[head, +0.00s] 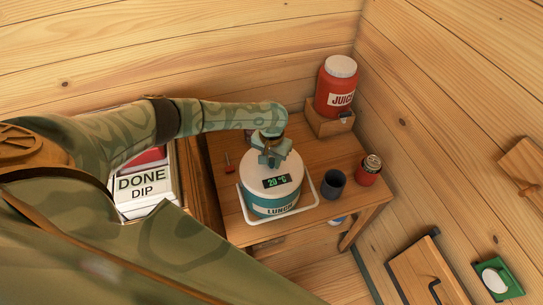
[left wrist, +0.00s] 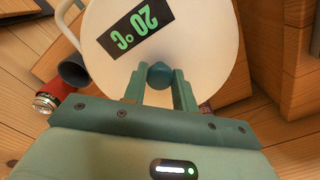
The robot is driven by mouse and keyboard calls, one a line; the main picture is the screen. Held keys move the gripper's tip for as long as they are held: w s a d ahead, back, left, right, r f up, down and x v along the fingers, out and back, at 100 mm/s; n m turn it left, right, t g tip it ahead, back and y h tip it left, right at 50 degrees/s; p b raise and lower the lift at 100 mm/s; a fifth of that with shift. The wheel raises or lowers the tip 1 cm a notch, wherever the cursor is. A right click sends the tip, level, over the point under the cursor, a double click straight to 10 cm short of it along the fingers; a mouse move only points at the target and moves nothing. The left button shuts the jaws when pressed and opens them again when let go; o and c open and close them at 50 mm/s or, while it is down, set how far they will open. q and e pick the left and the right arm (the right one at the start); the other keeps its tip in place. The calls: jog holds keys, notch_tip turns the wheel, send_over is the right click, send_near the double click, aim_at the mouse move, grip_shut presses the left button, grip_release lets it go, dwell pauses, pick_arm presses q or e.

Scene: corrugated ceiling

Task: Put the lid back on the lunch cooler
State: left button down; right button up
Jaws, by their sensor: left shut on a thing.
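The lunch cooler (head: 260,206) is a round teal and white tub marked LUNCH on the small wooden table (head: 352,208). Its lid (head: 291,168) is a white disc with a dark display reading about 20 °C in green. The lid lies level over the cooler's top, and I see no clear gap between them. My left gripper (head: 271,152) comes down from above and is shut on the lid's teal knob (left wrist: 160,72). The lid (left wrist: 205,32) fills much of the left wrist view. The far rim of the cooler is hidden. My right gripper is not in view.
A dark mug (head: 332,185) and a red can (head: 369,170) stand just right of the cooler. A red juice jug (head: 337,88) sits on a wooden block behind. A DONE DIP box (head: 147,187) is at left.

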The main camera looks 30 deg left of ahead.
pick_arm(q)
jog(key=c, duration=0.6)
grip_release()
jog(key=shift+o, duration=0.2)
notch_tip(320, 180, up, 7)
jog(key=p, duration=0.8)
jog(key=shift+p, duration=0.3)
grip_shut()
dwell(0.4)
